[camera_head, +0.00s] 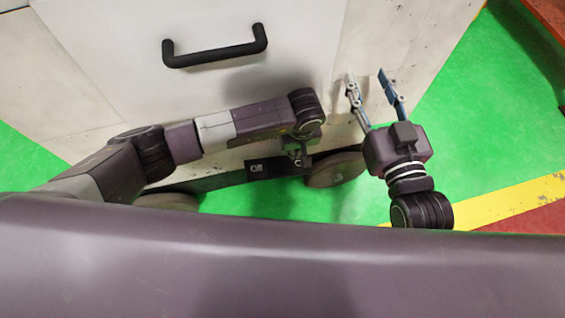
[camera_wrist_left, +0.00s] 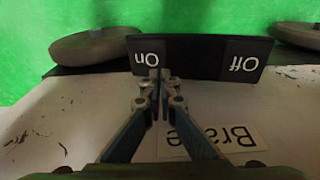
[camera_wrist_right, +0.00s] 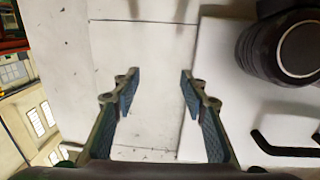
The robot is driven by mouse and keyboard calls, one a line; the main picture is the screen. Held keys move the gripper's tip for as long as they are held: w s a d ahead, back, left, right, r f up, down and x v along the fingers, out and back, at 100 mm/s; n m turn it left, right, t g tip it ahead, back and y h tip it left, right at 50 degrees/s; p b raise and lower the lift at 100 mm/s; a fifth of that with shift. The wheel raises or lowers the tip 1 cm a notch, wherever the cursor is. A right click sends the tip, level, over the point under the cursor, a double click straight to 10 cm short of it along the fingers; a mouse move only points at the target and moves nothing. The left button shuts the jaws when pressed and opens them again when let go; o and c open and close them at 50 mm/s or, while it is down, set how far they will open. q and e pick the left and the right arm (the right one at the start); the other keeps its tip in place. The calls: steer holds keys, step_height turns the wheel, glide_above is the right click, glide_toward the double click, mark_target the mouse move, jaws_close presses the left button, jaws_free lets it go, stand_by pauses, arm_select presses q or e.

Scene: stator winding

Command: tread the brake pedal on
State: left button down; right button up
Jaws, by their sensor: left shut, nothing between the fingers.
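The brake pedal (camera_wrist_left: 198,56) is a black bar with an "On" label at its left end and an "Off" label at its right end in the left wrist view. It also shows in the head view (camera_head: 270,167), low on the white cart. My left gripper (camera_wrist_left: 158,74) is shut and empty, its tips right at the "On" end, partly covering it; whether they touch cannot be told. In the head view the left gripper (camera_head: 299,160) points down there. My right gripper (camera_wrist_right: 157,80) is open and empty in front of the cart's pale panel.
A "Brake" label (camera_wrist_left: 228,135) on the cart is partly hidden by my left fingers. Grey wheels (camera_head: 336,169) stand at both ends of the pedal. A black handle (camera_head: 215,54) sticks out from the white cart (camera_head: 120,60). The green floor (camera_head: 465,130) is clear at the right.

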arm_select(q)
steer(key=shift+r+p, duration=0.45)
steer(key=shift+r, duration=0.35)
steer(key=shift+r+p, duration=0.45)
steer(key=shift+r, duration=0.15)
steer(key=shift+r+p, duration=0.4)
steer(key=shift+r, duration=0.2)
steer(key=shift+r+p, duration=0.45)
steer(key=shift+r, duration=0.2)
arm_select(e)
steer(key=s+d+f+g+h, duration=0.1)
steer(key=s+f+g, duration=0.3)
steer(key=f, duration=0.4)
steer(key=s+d+f+g+h, duration=0.1)
steer(key=s+d+f+g, duration=0.3)
steer(key=f, duration=0.4)
steer(key=shift+s+m+g+h, duration=0.35)
steer(key=shift+s+g, duration=0.35)
steer(key=shift+s, duration=0.65)
